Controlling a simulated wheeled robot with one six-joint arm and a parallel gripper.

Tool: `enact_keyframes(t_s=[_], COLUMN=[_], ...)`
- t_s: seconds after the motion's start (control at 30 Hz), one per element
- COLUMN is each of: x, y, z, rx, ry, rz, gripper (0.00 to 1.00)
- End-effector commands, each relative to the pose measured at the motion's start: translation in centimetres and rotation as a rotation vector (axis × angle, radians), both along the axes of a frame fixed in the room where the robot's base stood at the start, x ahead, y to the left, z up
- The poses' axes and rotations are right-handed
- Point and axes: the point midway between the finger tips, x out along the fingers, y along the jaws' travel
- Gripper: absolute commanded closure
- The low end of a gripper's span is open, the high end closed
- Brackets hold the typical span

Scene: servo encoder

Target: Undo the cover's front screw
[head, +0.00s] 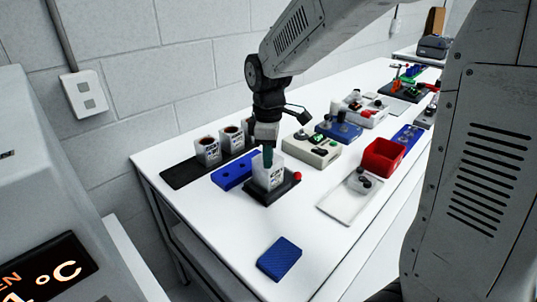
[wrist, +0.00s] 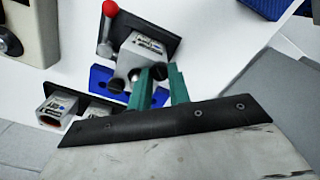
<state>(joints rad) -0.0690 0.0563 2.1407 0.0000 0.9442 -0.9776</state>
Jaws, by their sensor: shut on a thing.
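A pale grey servo unit with a printed label (head: 270,181) stands in a black fixture (head: 262,196) with a red-knobbed lever. The unit also shows in the wrist view (wrist: 141,52), where its lever (wrist: 109,22) stands at the left. My gripper (head: 268,152) points down at the top of the unit. Its green fingers (wrist: 157,82) are at the cover end in the wrist view, shut on a small dark round screw head (wrist: 158,70). Another dark round spot (wrist: 135,75) sits beside the fingers. The fingers partly hide the cover and the screw.
Two similar units (head: 208,150) stand in a black rack (head: 190,170) behind. A blue holed block (head: 234,170) lies close to the fixture. A red bin (head: 383,157), a clear tray (head: 340,208) and a blue pad (head: 280,258) are rightward and in front. The table front is mostly clear.

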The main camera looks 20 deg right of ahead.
Motion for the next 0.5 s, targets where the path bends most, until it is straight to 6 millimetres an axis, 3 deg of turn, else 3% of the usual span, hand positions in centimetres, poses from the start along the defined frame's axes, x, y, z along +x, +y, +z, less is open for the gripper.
enact_keyframes(t_s=[0.5], x=[-0.01], y=[-0.02], z=[-0.11], rx=[-0.001], ry=[0.001], rz=[0.488], gripper=[1.00])
